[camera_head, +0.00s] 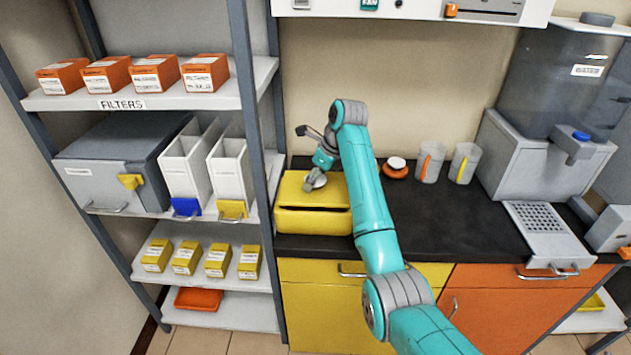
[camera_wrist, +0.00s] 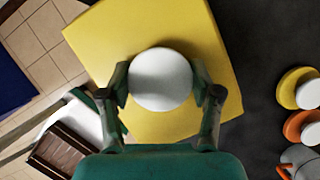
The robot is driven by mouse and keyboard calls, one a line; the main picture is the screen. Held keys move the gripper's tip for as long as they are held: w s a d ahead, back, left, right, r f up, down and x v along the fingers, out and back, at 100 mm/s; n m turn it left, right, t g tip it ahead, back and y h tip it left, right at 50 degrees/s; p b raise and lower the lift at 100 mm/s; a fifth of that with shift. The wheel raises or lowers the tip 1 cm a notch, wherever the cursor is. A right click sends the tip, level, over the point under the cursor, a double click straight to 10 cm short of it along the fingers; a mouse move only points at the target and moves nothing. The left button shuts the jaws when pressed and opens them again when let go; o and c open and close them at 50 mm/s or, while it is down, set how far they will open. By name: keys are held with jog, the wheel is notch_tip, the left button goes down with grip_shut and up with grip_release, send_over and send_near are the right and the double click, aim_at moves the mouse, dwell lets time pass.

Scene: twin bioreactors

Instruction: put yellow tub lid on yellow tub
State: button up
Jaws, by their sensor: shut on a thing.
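The yellow tub (camera_head: 300,222) stands at the left end of the dark counter. The yellow tub lid (camera_head: 291,190) is over the top of the tub, with a dark gap showing along part of the front edge; I cannot tell whether it rests fully on the rim. My gripper (camera_head: 315,182) is above the lid, shut on its round white knob. In the wrist view the white knob (camera_wrist: 160,79) sits between both fingers, with the flat yellow lid (camera_wrist: 185,30) spread below it. The inside of the tub is hidden.
An orange disc with a white knob (camera_head: 396,168) and two clear jugs (camera_head: 430,160) stand right of my arm. A water dispenser (camera_head: 550,90) fills the counter's right. A shelf rack (camera_head: 250,100) stands close on the left. A yellow-and-white round thing (camera_wrist: 297,88) shows in the wrist view.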

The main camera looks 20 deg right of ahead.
jog(key=shift+f, duration=0.45)
jog(key=shift+f, duration=0.1)
jog(key=o, duration=1.2)
